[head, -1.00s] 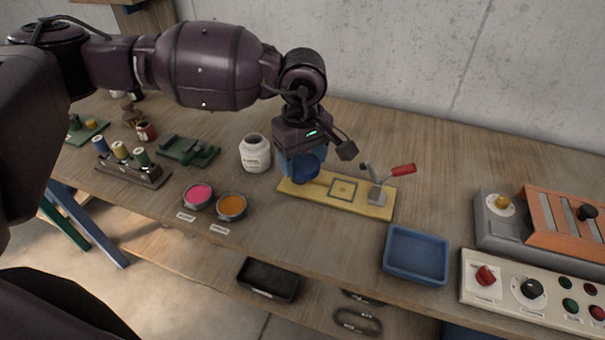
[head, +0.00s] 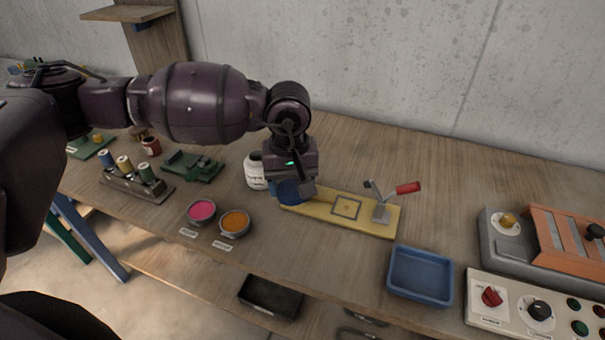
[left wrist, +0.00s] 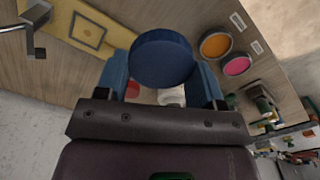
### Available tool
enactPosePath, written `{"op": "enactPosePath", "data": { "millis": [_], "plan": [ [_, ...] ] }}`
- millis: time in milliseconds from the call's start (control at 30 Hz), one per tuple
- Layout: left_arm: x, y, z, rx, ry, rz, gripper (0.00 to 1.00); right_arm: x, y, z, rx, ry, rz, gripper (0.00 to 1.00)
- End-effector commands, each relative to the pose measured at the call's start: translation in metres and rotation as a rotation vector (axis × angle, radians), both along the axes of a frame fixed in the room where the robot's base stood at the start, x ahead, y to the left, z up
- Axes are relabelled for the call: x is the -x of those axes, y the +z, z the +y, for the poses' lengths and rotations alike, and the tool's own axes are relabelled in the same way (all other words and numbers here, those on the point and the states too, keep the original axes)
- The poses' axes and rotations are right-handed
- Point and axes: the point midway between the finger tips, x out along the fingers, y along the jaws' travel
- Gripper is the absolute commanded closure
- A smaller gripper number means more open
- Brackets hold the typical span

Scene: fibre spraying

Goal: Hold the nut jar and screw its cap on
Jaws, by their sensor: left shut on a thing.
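The white nut jar (head: 254,172) stands upright on the workbench in the head view, its right side and mouth partly hidden behind my left gripper. A piece of white in the left wrist view (left wrist: 172,97) looks like the same jar, mostly covered. My left gripper (head: 290,190) is shut on the round blue cap (head: 287,193), close to the jar's right side. The cap (left wrist: 162,57) sits between the blue fingers in the left wrist view. I cannot tell whether cap and jar touch. My right gripper is not in view.
A yellow board (head: 325,207) with a red-handled clamp (head: 407,188) lies right of the gripper. Pink (head: 202,210) and orange (head: 235,222) pots stand in front left. A spool rack (head: 137,184) is further left. A blue tray (head: 420,276) and control panels lie right.

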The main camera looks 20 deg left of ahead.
Motion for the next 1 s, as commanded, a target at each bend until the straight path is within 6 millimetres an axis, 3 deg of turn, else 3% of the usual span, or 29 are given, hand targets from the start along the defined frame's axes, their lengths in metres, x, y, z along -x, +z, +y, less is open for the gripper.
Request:
{"op": "enactPosePath", "data": {
  "millis": [200,400,1000],
  "plan": [
    [0.007,-0.020,0.021,-0.002,-0.270,-0.001,0.60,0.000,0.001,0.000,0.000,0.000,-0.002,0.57],
    [0.010,-0.028,0.030,-0.006,-0.409,-0.003,0.60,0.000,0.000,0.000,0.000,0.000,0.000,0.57],
    [0.011,-0.029,0.032,-0.006,-0.437,-0.004,0.60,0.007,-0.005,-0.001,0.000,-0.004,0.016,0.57]
  ]
}}
